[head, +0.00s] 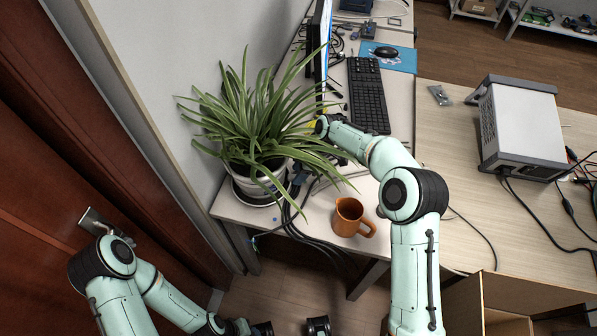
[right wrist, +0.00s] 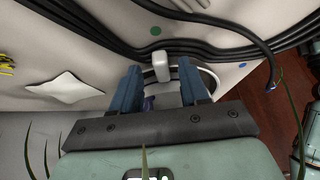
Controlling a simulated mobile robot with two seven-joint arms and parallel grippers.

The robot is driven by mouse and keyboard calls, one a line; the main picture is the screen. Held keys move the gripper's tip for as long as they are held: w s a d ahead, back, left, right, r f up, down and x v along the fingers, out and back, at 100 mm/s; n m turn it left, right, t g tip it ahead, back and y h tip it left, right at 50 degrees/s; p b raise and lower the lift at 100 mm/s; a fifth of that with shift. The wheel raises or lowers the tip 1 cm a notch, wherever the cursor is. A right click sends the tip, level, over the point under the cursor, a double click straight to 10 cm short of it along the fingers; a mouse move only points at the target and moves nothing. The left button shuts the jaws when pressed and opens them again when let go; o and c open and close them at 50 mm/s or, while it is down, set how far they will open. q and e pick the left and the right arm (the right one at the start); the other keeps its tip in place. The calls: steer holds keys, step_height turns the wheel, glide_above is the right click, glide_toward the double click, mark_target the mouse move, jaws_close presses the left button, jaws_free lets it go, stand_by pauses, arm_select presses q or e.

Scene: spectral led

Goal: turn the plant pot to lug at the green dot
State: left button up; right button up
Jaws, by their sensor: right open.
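The white plant pot (head: 245,185) holds a leafy green plant (head: 255,120) and stands at the desk's near left corner. In the right wrist view, a white lug (right wrist: 162,68) sticks out at the pot's rim. My right gripper (right wrist: 160,78) is open, its two blue fingers on either side of the lug; contact cannot be told. The green dot (right wrist: 155,31) is on the white surface beyond the lug, slightly left. A blue dot (right wrist: 243,65) lies to the right. In the head view, leaves partly hide my right gripper (head: 299,174). My left gripper (head: 263,328) is low at the bottom edge, its opening unclear.
An orange mug (head: 348,217) stands on the desk right of the pot, near my right arm. Black cables (head: 292,222) run beside the pot and over the desk edge. A keyboard (head: 368,95) and monitor (head: 321,40) are behind. A grey instrument box (head: 522,125) stands right.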

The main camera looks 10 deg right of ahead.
steer(key=w+v, duration=0.1)
steer(key=v, duration=1.1)
steer(key=shift+s+d+r+p, duration=0.15)
steer(key=shift+s+r+p, duration=0.15)
steer(key=shift+s, duration=0.2)
